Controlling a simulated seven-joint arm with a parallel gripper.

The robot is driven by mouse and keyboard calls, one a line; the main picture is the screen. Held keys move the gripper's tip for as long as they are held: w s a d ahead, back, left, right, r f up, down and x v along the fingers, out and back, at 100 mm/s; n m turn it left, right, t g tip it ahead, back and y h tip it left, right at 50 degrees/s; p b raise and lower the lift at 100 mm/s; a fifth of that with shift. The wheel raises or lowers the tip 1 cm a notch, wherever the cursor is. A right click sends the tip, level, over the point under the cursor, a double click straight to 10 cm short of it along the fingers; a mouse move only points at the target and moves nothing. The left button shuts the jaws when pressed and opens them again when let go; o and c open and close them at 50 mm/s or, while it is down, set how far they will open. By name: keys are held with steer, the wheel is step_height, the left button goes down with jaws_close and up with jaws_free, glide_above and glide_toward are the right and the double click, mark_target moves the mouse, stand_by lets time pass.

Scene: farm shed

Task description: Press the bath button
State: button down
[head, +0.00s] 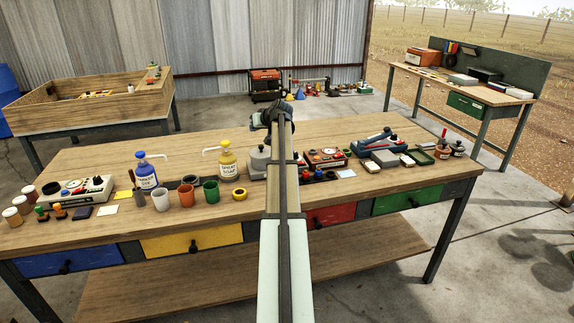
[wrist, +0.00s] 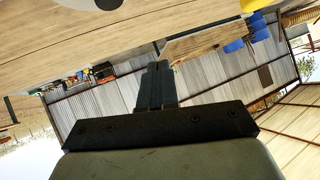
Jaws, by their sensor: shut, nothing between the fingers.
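My gripper (wrist: 157,66) is shut and empty, its fingers together in the wrist view. In the head view, the end of my arm (head: 274,115) is above the far edge of the long wooden workbench (head: 215,230), and its fingers cannot be made out. The bath button cannot be singled out by label. Candidate devices on the bench are a white control box with dials (head: 78,189) at the left, and a red-framed box with dials (head: 325,159) right of my arm. A grey device (head: 259,161) is partly hidden by my arm.
Blue (head: 147,175) and yellow (head: 227,165) pump bottles stand left of my arm, with cups (head: 210,191) in front. A blue-black tool (head: 382,142) and small blocks lie to the right.

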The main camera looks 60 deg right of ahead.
steer(key=s+d+f+m+y, duration=0.1)
steer(key=s+d, duration=0.1)
steer(key=s, duration=0.4)
steer(key=s+d+f+m+g+y, duration=0.1)
steer(key=s+d+m, duration=0.1)
steer(key=s, duration=0.5)
steer(key=shift+s+m+g, duration=0.2)
steer(key=shift+m+g, duration=0.1)
steer(key=shift+f, duration=0.15)
steer(key=shift+f, duration=4.35)
steer(key=shift+f, duration=0.85)
steer(key=shift+r, duration=0.85)
steer(key=shift+r, duration=0.1)
steer(key=shift+r, duration=2.4)
